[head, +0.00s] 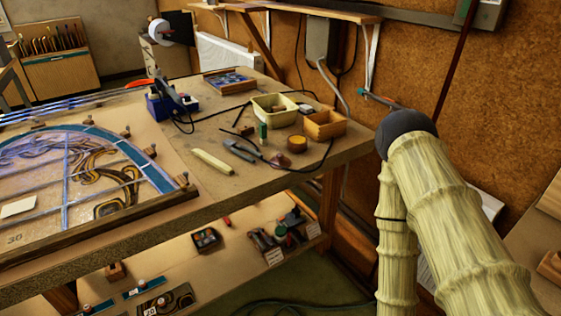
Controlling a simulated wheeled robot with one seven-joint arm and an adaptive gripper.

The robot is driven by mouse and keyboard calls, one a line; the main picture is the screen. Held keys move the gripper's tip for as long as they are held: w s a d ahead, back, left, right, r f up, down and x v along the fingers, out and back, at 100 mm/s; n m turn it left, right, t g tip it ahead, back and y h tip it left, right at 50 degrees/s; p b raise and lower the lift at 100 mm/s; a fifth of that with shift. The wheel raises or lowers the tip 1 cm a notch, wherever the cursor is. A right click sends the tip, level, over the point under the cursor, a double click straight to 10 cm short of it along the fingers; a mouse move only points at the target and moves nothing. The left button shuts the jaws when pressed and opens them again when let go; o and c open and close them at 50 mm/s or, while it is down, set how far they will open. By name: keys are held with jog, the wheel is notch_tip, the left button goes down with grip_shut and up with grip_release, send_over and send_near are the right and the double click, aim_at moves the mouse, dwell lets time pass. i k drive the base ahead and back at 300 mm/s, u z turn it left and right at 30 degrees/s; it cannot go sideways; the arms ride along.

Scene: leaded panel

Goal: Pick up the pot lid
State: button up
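A small round pot (297,146) stands near the right end of the workbench, between a green-wrapped spool and a wooden box. Its round yellow-brown top (297,140) looks like the pot lid, seated on the darker body. It is too small here to tell a knob or a seam. My arm, in a pale ribbed sleeve with a dark joint, rises at the right of the head view, apart from the pot. I cannot make out my gripper in this view.
Around the pot are a wooden box (324,125), a cream tub (274,110), a green spool (263,131), pliers (242,151) and a pale bar (213,161). A dark cable runs in front. The leaded panel (75,175) fills the bench's left. A lower shelf holds several items.

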aim_at(279, 160)
jog(key=z, duration=0.75)
jog(key=i, duration=0.35)
jog(key=u, duration=1.7)
